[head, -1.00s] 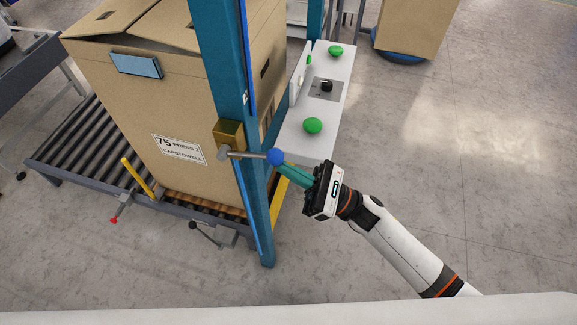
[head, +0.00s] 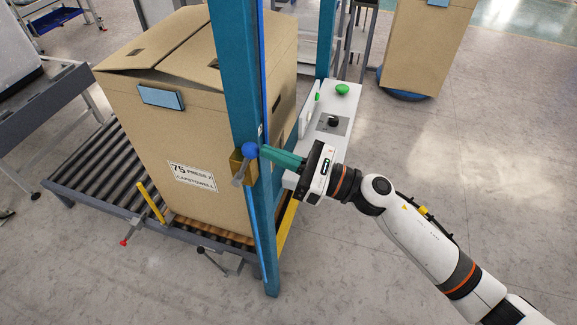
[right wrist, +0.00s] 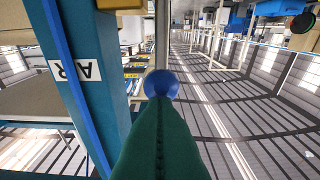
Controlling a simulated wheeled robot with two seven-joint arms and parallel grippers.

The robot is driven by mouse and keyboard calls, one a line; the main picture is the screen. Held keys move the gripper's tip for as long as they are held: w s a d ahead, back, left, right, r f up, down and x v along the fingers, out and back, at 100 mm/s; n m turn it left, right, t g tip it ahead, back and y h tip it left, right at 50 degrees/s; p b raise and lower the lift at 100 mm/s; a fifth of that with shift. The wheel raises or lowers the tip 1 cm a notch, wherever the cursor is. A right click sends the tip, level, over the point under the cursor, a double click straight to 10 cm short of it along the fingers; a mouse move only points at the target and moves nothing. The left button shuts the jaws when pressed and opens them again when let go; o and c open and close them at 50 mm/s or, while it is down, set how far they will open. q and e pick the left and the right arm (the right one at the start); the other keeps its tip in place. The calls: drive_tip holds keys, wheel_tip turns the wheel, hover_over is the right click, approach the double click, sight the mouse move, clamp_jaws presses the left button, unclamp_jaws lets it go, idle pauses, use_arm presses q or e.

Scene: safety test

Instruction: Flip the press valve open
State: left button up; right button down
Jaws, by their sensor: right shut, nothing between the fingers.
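The press valve is a brass block (head: 236,164) on the blue post (head: 233,75), with a grey metal lever (head: 240,176) ending in a blue ball knob (head: 250,149). The lever slants up across the block, and the knob lies in front of the post. My right gripper (head: 265,152) has its green fingers shut, tips at the right side of the knob; nothing is held between them. In the right wrist view the fingers (right wrist: 160,105) point at the knob (right wrist: 161,84); contact cannot be told for sure. My left gripper is not in view.
A large cardboard box (head: 150,120) stands on a roller conveyor (head: 85,170) behind the post. A white control panel (head: 345,104) with green buttons stands just right of the post. Floor is clear at the right and front.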

sight(251, 144)
drive_tip(key=shift+w+a+r, duration=0.25)
drive_tip(key=shift+a+r, duration=0.2)
drive_tip(key=shift+a, duration=0.35)
drive_tip(key=shift+w+a+r, duration=0.2)
drive_tip(key=shift+a+r, duration=0.25)
drive_tip(key=shift+a, duration=0.35)
drive_tip(key=shift+w+a+r, duration=0.25)
drive_tip(key=shift+a+r, duration=0.2)
drive_tip(key=shift+a, duration=0.35)
drive_tip(key=shift+d+b, duration=0.1)
drive_tip(key=shift+b, duration=0.25)
